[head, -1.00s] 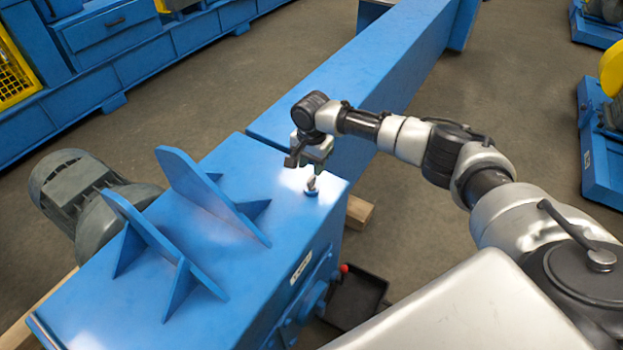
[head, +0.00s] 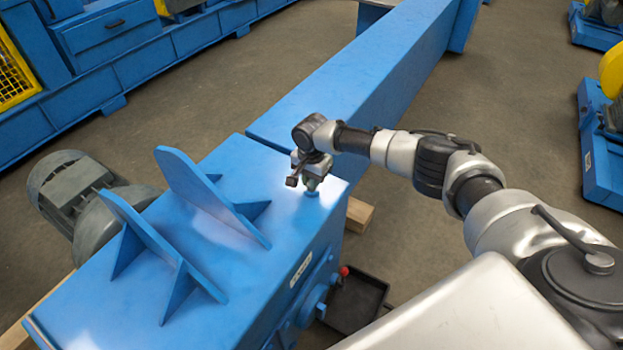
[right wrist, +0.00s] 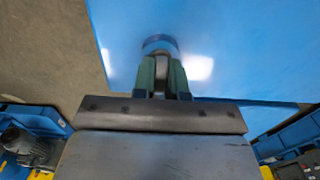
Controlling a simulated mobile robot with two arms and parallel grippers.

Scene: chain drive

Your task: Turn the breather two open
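The breather is a small fitting on top of the blue housing (head: 262,175), near its right corner. In the head view its blue base (head: 312,192) shows just below my right gripper (head: 311,182). In the right wrist view the breather's grey upper part (right wrist: 161,72) stands between the two green fingers of my right gripper (right wrist: 162,85), with its round blue base (right wrist: 160,43) beyond them. The fingers lie close along both sides of the grey part. Whether they press on it cannot be told. My left gripper is out of view.
Two upright blue plates (head: 205,195) with ribs stand on the housing left of the breather. A grey motor (head: 75,190) sits on the far left side. A long blue beam (head: 365,85) runs behind. A black tray (head: 357,300) lies on the floor at the right.

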